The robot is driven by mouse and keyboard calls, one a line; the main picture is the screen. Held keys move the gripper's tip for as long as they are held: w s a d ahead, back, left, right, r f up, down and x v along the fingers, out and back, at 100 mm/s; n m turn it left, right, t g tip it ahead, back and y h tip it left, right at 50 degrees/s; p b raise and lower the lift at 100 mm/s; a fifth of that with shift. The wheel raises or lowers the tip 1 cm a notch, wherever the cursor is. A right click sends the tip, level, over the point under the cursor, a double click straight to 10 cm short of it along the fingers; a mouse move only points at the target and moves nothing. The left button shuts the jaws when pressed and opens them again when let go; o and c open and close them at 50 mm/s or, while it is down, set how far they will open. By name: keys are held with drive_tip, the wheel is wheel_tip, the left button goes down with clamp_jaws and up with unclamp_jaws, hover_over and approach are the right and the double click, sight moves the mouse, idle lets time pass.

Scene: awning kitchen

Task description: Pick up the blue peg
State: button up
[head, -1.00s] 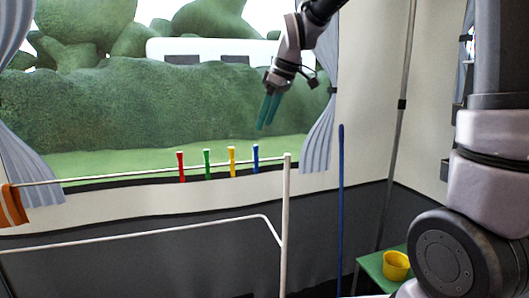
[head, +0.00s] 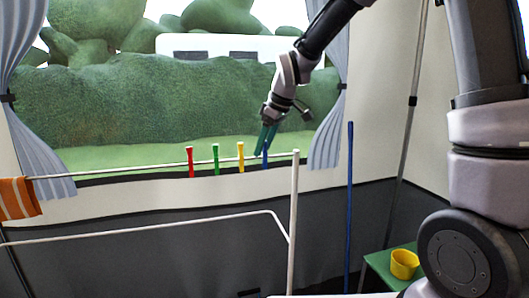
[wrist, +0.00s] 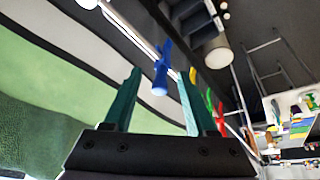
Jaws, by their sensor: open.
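The blue peg (head: 265,161) is clipped upright on the white rail (head: 110,169), the rightmost in a row of pegs, close to the rail's right end. In the wrist view the blue peg (wrist: 160,78) appears in the gap between my two teal fingers. My gripper (head: 262,153) is open and points down at the peg's top, partly covering it in the head view. In the wrist view my gripper (wrist: 159,73) has clear space on both sides of the peg. I cannot tell whether a finger touches it.
A yellow peg (head: 241,158), a green peg (head: 215,158) and a red peg (head: 190,162) stand to the left on the same rail. An orange striped cloth (head: 18,198) hangs at its left end. A white post (head: 294,220) and blue pole (head: 349,210) stand to the right.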

clamp_jaws()
